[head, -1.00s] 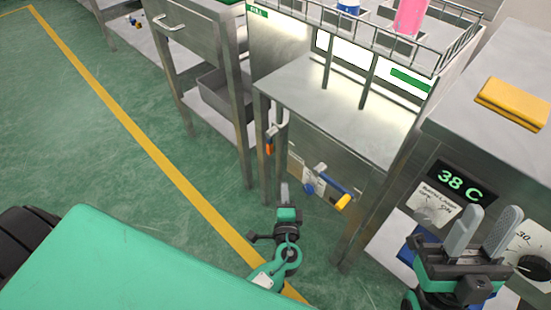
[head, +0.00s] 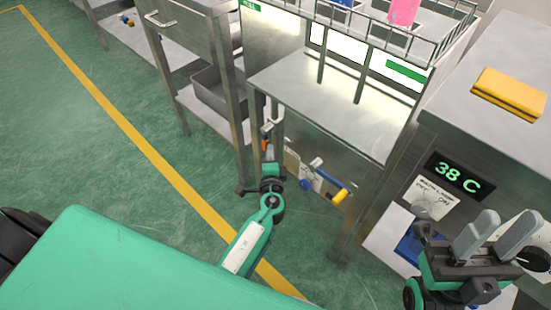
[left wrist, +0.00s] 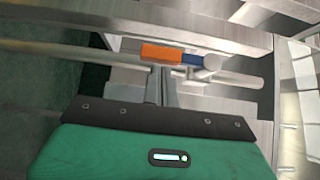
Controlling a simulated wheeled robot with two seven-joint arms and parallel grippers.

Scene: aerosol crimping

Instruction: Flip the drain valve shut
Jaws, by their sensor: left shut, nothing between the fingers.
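A small lever with an orange tip (head: 266,146) hangs beside the metal leg under the steel bench. In the left wrist view its orange grip (left wrist: 161,52) and blue part (left wrist: 196,59) run across the picture towards a round metal pipe fitting (left wrist: 211,62). My left gripper (head: 270,163) is shut and empty, close to this lever. In the left wrist view its fingertips (left wrist: 160,72) point at the orange grip from just below; whether they touch is unclear. My right gripper (head: 483,232) is open and empty at the right, in front of the control panel.
A second handle, blue with a yellow end (head: 340,195), sticks out from the bench front to the right of my left gripper. A steel cabinet with a 38 C display (head: 458,178) stands right. Open green floor (head: 150,210) lies left.

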